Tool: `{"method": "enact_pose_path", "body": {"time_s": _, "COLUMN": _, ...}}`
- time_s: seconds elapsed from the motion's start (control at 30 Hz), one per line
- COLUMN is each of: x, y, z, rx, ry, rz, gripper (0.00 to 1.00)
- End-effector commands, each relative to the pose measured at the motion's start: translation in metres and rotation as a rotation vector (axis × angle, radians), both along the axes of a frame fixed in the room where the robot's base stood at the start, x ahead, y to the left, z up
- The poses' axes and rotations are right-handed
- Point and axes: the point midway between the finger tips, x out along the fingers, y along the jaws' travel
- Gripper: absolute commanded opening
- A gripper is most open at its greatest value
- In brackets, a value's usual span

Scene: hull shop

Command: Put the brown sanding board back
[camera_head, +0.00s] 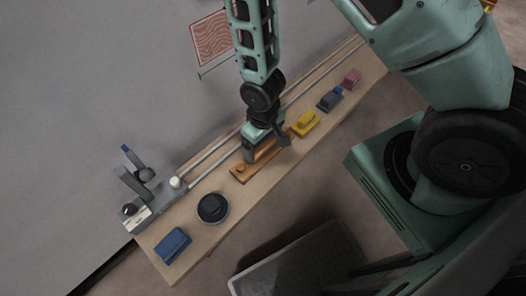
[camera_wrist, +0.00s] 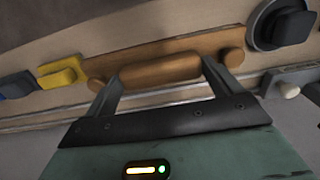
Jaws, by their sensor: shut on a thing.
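I cannot tell whether the board's underside touches the bench or is slightly raised.
The bench (camera_head: 205,245) also carries a yellow block (camera_head: 306,123), a blue-grey tool (camera_head: 330,100), a pink block (camera_head: 351,78), a round black tool (camera_head: 212,208) and a blue block (camera_head: 173,244). Rails (camera_head: 214,157) run along the wall side, with a grey fixture (camera_head: 157,200) at one end.

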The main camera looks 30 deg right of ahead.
Motion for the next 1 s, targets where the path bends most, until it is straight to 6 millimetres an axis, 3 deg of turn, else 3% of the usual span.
{"method": "enact_pose_path", "body": {"time_s": 0.5, "x": 0.000, "y": 0.000, "z": -0.060, "rx": 0.000, "ry": 0.000, "rz": 0.002, "gripper": 0.71}}
{"method": "enact_pose_path", "body": {"time_s": 0.9, "x": 0.001, "y": 0.000, "z": -0.067, "rx": 0.001, "ry": -0.003, "rz": 0.000, "gripper": 0.71}}
{"method": "enact_pose_path", "body": {"time_s": 0.93, "x": 0.001, "y": 0.000, "z": -0.066, "rx": 0.001, "ry": -0.003, "rz": 0.000, "gripper": 0.96}}
{"method": "enact_pose_path", "body": {"time_s": 1.0, "x": 0.001, "y": 0.000, "z": -0.066, "rx": 0.001, "ry": -0.003, "rz": 0.000, "gripper": 1.00}}
